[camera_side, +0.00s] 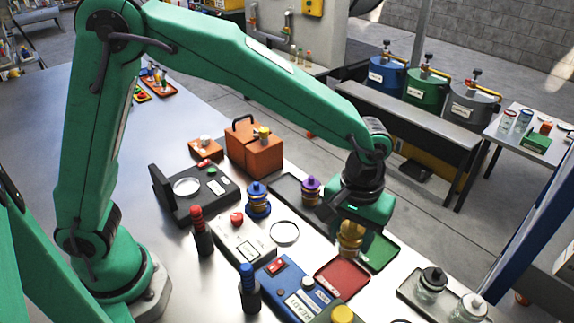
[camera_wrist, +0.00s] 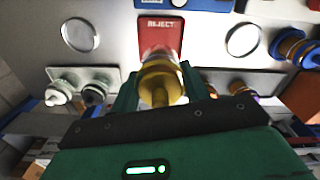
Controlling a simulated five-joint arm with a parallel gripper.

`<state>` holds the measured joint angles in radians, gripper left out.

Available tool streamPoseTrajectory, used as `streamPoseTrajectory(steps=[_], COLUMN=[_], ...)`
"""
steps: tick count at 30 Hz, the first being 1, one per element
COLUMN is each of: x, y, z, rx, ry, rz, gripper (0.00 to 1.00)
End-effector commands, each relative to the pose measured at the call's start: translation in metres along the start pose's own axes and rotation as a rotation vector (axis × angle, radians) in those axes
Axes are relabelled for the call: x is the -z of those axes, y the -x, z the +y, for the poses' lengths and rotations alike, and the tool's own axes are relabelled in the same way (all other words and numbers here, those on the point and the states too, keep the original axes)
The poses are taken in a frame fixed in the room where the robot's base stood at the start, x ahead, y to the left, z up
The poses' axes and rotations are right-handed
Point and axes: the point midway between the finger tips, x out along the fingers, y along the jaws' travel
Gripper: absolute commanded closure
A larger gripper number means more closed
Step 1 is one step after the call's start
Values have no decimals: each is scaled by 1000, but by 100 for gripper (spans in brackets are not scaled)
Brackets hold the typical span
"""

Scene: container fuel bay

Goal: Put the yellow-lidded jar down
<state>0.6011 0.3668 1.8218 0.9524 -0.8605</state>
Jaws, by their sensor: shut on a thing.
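The yellow-lidded jar (camera_side: 350,240) hangs below my gripper (camera_side: 354,222), between the red tray and the green tray in the side view. In the wrist view its yellow lid (camera_wrist: 158,88) sits between the two fingers of my gripper (camera_wrist: 158,78), which is shut on it. Its clear glass end points at the red tray marked REJECT (camera_wrist: 162,30). The red tray (camera_side: 340,280) shows no jar on it in the side view. Whether the jar touches any surface I cannot tell.
A green tray (camera_side: 380,252) lies close behind the jar. A purple-lidded jar (camera_side: 310,190) and a blue-lidded jar (camera_side: 258,198) stand to the left. Black-lidded (camera_side: 432,284) and white-lidded (camera_side: 470,307) jars stand at right. A blue READY box (camera_side: 290,290) lies in front.

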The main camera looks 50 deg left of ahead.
Motion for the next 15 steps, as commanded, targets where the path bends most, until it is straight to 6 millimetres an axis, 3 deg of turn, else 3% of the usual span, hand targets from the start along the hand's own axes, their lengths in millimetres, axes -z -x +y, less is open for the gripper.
streamPoseTrajectory(steps=[9, 15], x=[0, 0], y=[-43, -53], z=[-1, 0], rx=[2, 0], ry=[0, 0], rz=[-2, 0], gripper=[85, 85])
